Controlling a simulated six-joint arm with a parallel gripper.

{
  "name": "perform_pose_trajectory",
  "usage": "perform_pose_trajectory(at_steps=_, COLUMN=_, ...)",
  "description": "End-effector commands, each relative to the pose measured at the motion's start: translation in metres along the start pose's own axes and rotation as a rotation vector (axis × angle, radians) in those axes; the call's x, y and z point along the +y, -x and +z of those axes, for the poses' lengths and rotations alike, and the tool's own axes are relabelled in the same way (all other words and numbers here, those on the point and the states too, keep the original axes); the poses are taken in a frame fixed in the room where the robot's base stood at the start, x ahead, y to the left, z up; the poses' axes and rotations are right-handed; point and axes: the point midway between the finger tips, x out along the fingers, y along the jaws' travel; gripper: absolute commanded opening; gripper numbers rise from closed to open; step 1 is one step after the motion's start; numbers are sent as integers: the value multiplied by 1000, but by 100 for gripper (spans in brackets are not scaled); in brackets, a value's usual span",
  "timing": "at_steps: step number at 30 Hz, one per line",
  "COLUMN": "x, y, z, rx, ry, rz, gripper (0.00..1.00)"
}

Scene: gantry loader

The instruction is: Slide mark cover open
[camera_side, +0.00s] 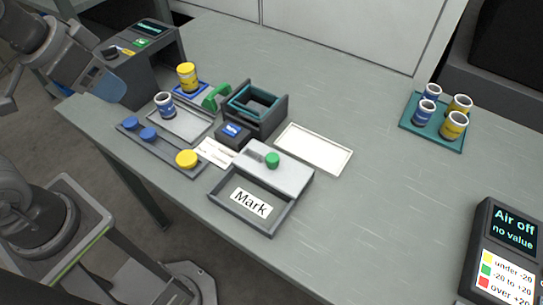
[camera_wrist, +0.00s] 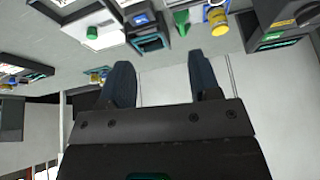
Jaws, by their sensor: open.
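The mark box (camera_side: 240,219) is a dark grey tray on the bench, with a white "Mark" label in its front part. A light grey cover (camera_side: 292,180) with a green knob (camera_side: 272,160) lies over the back part, and the front part with the label shows uncovered. In the wrist view the cover (camera_wrist: 110,33) and its green knob (camera_wrist: 92,32) show at the upper left, beyond my fingers. My gripper (camera_wrist: 165,82) is open and empty, well away from the cover.
Left of the box are a rail with blue and yellow caps (camera_side: 148,135), a blue jar (camera_side: 165,105) and a yellow jar (camera_side: 187,77). A teal-lined bin (camera_side: 284,107) stands behind. A white tray (camera_side: 342,166) lies right, with clear bench beyond. A teal tray (camera_side: 409,124) holds several jars.

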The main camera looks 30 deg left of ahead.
Motion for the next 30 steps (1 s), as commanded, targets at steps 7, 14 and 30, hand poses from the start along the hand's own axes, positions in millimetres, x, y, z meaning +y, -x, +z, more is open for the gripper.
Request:
perform_pose_trajectory(at_steps=7, x=43, y=-15, z=-68, rx=-130, ry=-513, rz=101, gripper=57)
perform_pose_trajectory(at_steps=14, x=108, y=-54, z=-116, rx=-231, ry=-1026, rz=227, gripper=57)
perform_pose_trajectory(at_steps=30, x=203, y=-124, z=-131, rx=-316, ry=-1614, rz=405, gripper=57)
